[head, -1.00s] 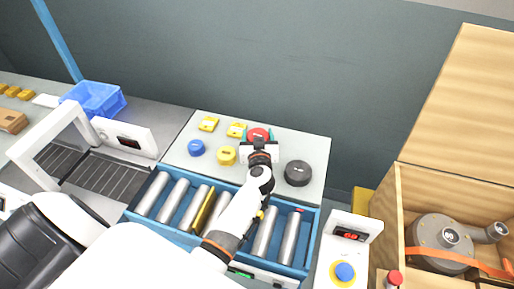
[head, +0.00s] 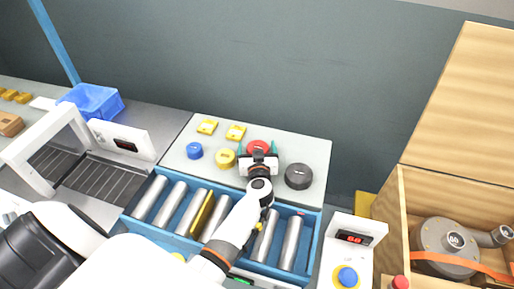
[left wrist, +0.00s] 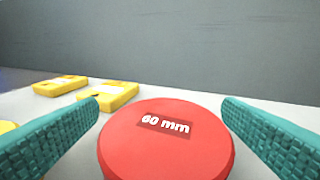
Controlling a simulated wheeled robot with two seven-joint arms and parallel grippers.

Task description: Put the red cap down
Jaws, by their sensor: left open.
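The red cap (head: 258,147), marked "60 mm", rests on the pale board (head: 318,160) behind the roller tray. It also shows large in the left wrist view (left wrist: 166,145). My left gripper (head: 258,153) is open. Its two teal fingers (left wrist: 165,120) stand on either side of the cap, with a visible gap on each side. In the head view the gripper hides the near part of the cap. My right gripper is in neither view.
On the board are a blue cap (head: 194,151), a yellow cap (head: 224,158), a black cap (head: 298,176) and two yellow blocks (head: 235,132). A blue tray of rollers (head: 310,232) lies in front. An open wooden crate (head: 398,215) holds a blower (head: 440,245).

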